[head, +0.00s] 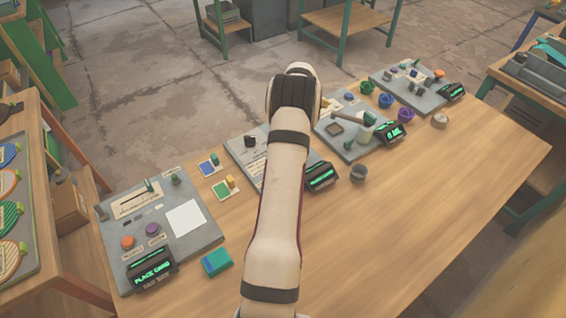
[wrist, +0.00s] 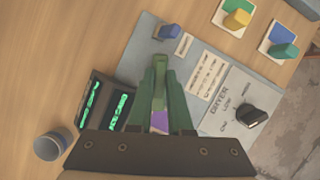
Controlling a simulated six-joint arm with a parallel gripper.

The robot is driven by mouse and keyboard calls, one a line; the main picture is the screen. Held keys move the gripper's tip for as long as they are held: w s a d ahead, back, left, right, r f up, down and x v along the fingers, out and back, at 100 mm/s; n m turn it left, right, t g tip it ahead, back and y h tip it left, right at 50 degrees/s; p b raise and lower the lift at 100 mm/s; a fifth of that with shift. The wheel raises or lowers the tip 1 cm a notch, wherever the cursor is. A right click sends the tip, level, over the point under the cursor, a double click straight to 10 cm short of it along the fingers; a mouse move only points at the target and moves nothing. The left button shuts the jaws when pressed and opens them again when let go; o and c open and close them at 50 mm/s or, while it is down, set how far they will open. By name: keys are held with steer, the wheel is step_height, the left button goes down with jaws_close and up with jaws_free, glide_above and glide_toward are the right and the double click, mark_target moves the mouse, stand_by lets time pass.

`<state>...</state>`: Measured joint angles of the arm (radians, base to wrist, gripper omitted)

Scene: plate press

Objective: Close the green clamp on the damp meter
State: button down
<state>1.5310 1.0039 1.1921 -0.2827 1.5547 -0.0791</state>
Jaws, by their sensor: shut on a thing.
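The damp meter is a grey board (wrist: 212,115) in the wrist view, with a black knob and printed labels. Its black display box (wrist: 107,101) with green text stands at its left side; in the head view the display (head: 321,177) shows right of my arm. The green clamp (wrist: 159,67) is a narrow upright green piece at my fingertips. My gripper (wrist: 162,88) has its dark green fingers shut on it. A purple patch shows between the fingers. My arm hides the gripper and clamp in the head view. I cannot tell how far the clamp is closed.
A grey cup (wrist: 53,145) stands left of the display. Other stations flank the meter; the front table (head: 430,190) is clear.

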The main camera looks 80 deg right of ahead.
steer(key=c, duration=0.8)
jaws_free()
steer(key=shift+c, duration=0.2)
steer(key=v, duration=1.2)
